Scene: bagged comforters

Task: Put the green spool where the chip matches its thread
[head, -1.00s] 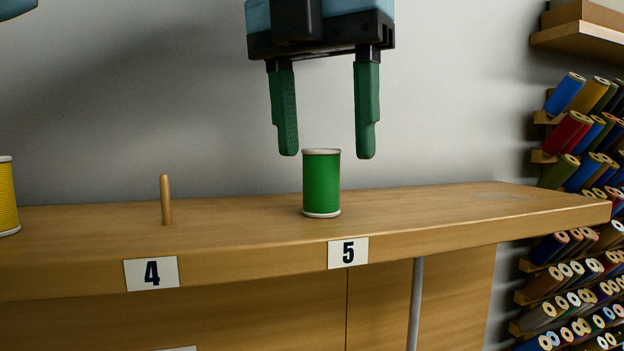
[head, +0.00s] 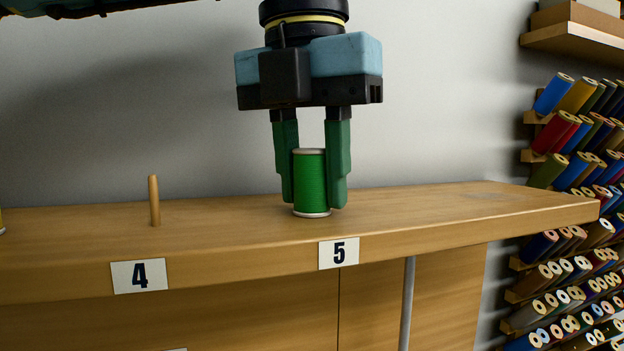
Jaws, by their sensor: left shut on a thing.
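The green spool (head: 311,180) stands upright on the wooden shelf (head: 420,206), behind the label 5 (head: 339,252). My left gripper (head: 312,196) comes down from above, its two green fingers shut on the spool's left and right sides. The spool's base is at the shelf surface. An empty wooden peg (head: 155,201) stands on the shelf behind the label 4 (head: 139,275). No chip can be made out in this view. My right gripper is not in view.
A rack of several coloured thread spools (head: 570,150) lines the wall at right. A small wall shelf (head: 570,38) is above it. The shelf top is clear between the peg and the green spool, and to the spool's right.

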